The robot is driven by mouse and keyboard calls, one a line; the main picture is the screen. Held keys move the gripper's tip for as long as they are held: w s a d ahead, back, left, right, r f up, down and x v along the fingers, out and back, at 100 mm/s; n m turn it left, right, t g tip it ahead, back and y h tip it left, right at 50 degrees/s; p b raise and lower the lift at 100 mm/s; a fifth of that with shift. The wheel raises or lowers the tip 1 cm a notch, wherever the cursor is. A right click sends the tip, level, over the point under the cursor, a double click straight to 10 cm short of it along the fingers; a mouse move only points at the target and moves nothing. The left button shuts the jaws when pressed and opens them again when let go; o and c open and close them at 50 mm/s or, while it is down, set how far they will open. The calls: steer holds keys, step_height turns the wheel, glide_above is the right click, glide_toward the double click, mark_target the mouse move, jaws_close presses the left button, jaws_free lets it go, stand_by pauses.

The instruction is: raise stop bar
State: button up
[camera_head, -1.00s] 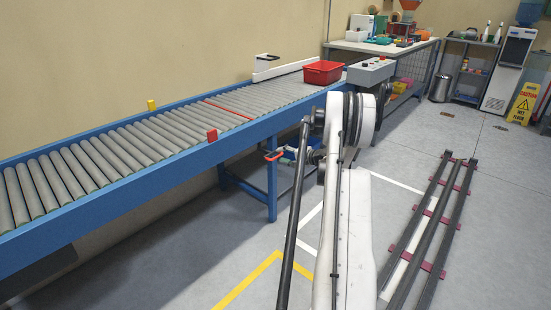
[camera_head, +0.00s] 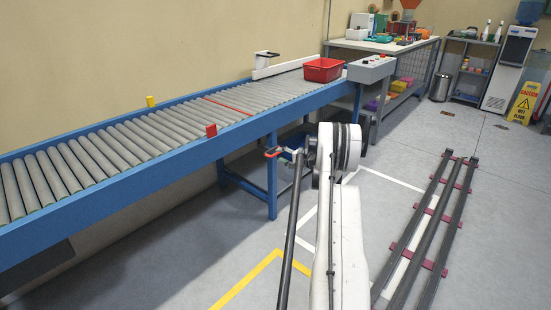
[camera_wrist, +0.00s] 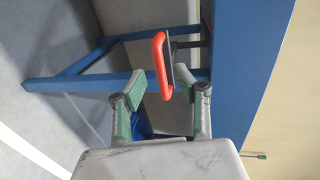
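A thin red bar (camera_head: 229,106) lies across the conveyor, about level with the rollers; it looks like the stop bar. A red looped handle (camera_head: 273,153) sticks out from the conveyor's near side, below the blue rail. In the wrist view the red handle (camera_wrist: 157,62) stands on a dark stem beside the blue frame. My gripper (camera_wrist: 160,77) is open, with its two green-padded grey fingers to either side of the handle's lower end. Whether they touch it I cannot tell. In the head view my arm mostly hides the gripper.
A red tote (camera_head: 322,70) sits on the rollers near the far end, beside a grey control box (camera_head: 371,69). A blue conveyor leg (camera_head: 271,178) stands close to the handle. Dark floor rails (camera_head: 428,235) lie to the right. Floor between is clear.

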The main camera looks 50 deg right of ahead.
mark_target(276, 154)
steer(key=shift+b+x, duration=0.4)
steer(key=shift+x, duration=1.5)
jaws_close()
